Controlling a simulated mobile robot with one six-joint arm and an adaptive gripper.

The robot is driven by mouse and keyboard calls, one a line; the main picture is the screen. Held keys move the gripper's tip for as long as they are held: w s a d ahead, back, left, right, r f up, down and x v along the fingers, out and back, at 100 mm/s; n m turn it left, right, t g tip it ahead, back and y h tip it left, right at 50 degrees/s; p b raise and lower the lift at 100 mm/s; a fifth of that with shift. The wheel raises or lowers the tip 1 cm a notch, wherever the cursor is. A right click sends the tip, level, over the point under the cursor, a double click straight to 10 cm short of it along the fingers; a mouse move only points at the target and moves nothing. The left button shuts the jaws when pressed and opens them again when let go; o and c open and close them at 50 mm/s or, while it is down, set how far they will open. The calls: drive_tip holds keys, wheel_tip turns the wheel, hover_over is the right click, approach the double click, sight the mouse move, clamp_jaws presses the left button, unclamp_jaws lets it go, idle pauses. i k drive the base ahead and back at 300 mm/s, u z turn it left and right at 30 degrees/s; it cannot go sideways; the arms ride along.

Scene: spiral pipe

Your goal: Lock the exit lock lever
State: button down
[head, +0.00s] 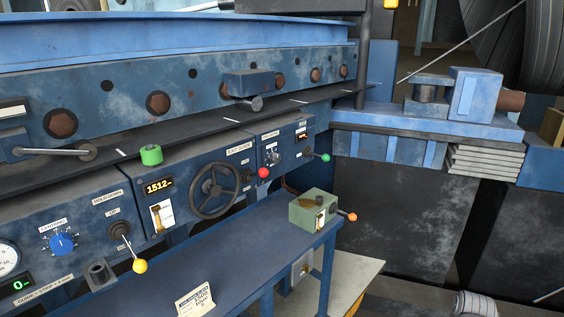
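The blue machine front (70,205) carries several levers, and I cannot read a label that clearly says exit lock. A lever with a red ball (263,173) sticks out just right of the black handwheel (213,192), below a label that seems to read exit guide (239,150). A lever with a green ball (325,158) projects at the right end panel (285,146). Which of the two is the exit lock lever I cannot tell. The red-ball lever points toward me, to the right of its hub. My gripper is not in view.
A yellow-ball lever (140,266) and blue knob (62,242) are at lower left. A green box with an orange-ball lever (314,211) stands on the blue shelf (225,262) in front. A small sign (195,302) is on the shelf, which is otherwise mostly bare.

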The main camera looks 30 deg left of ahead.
sight(263, 172)
drive_tip(key=z, duration=1.95)
drive_tip(key=i, duration=0.1)
drive_tip(key=u, duration=3.85)
